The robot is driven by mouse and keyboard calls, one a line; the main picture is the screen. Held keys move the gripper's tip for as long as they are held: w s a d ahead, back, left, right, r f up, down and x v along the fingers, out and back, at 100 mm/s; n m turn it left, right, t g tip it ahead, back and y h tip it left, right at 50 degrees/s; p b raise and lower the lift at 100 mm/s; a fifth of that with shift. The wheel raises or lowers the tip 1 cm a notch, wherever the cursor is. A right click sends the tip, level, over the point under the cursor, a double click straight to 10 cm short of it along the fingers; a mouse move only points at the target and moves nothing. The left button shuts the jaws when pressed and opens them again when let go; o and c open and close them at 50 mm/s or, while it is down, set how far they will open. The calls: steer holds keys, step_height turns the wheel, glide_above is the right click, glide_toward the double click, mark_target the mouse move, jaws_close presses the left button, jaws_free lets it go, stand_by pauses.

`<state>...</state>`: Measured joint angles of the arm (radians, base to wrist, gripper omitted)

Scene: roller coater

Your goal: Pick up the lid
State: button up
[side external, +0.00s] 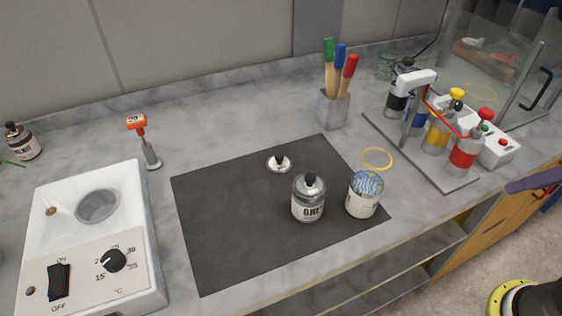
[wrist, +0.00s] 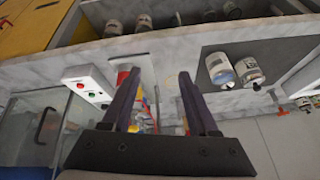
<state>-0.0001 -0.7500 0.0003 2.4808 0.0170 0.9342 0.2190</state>
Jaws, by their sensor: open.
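A small round silver lid with a black knob (side external: 279,164) lies flat on the dark mat (side external: 225,225), near its back edge. A grey jar with a silver, black-knobbed top (side external: 309,203) stands in front of it. A jar with a blue and yellow patterned top (side external: 364,198) stands to its right, near the mat's corner. In the wrist view the two jars show at upper right, with a small dark shape near them that may be the lid. My gripper (wrist: 157,76) is open and empty, apart from the jars and left of them there.
A rack with coloured bottles (side external: 440,125) and a glass case (side external: 505,60) stand at the right. A brush holder (side external: 333,110) stands behind the mat. A white heater (side external: 85,235) and an orange-headed tool (side external: 145,145) are at left. A yellow ring (side external: 377,158) lies beside the mat.

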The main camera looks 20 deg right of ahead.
steer(key=w+a+r+m+y, duration=0.1)
steer(key=w+a+r+m, duration=0.1)
steer(key=w+r+m, duration=0.5)
steer(key=w+a+r+m+y, duration=0.2)
steer(key=w+a+r+m, duration=0.35)
steer(key=w, duration=0.45)
steer(key=m+g+y, duration=0.1)
steer(key=m+g, duration=0.2)
steer(key=g, duration=0.2)
glide_above(281, 155)
steer(key=d, duration=0.3)
steer(key=f, duration=2.3)
steer(key=shift+a, duration=0.2)
steer(key=shift+a+x, duration=0.2)
steer(key=shift+x, duration=2.65)
steer(key=shift+r, duration=0.1)
jaws_close()
